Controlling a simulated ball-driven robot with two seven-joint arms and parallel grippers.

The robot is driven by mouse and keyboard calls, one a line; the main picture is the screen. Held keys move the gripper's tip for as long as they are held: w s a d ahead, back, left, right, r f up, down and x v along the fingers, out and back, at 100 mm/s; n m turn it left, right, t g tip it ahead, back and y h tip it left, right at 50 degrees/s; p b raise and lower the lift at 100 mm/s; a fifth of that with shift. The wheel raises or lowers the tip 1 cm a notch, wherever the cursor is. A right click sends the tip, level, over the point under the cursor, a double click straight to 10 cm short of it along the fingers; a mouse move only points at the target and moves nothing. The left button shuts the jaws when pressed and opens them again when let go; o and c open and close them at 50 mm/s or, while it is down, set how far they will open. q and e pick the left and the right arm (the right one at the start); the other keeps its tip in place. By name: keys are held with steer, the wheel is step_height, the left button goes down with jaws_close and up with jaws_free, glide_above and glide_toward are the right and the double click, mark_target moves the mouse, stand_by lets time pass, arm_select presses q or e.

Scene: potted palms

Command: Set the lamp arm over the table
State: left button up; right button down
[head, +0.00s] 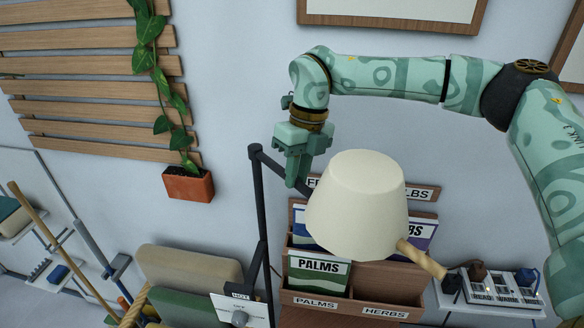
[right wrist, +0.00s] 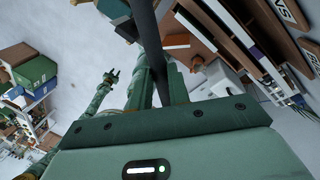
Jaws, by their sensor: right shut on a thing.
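The lamp has a black upright pole (head: 262,225), a dark arm running right from its top, and a cream shade (head: 357,205). A wooden handle (head: 422,260) sticks out at the shade's lower right. My right gripper (head: 297,178) is shut on the lamp arm between pole and shade. In the right wrist view the dark lamp arm (right wrist: 150,40) runs down between the fingers. The shade hides part of the lamp arm and hangs in front of a wooden rack. My left gripper (right wrist: 111,77) shows small in the right wrist view, apart from the lamp. I cannot make out the table.
The wooden rack (head: 385,311) holds seed packets labelled PALMS (head: 318,272). A white unit with lights and plugs (head: 497,288) stands at right. A potted trailing plant (head: 188,184) hangs from wall slats. Cushions (head: 190,268) and a wooden pole (head: 55,245) are at lower left.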

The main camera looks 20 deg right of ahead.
steer(key=shift+w+d+r, duration=0.2)
steer(key=shift+r, duration=0.05)
stand_by(0.4)
steer(key=c, duration=1.4)
jaws_free()
steer(key=shift+o, duration=0.4)
steer(key=shift+d+f, duration=0.15)
steer(key=d+r, duration=0.3)
steer(key=r, duration=1.3)
steer(key=shift+w, duration=0.45)
steer(key=shift+r, duration=0.1)
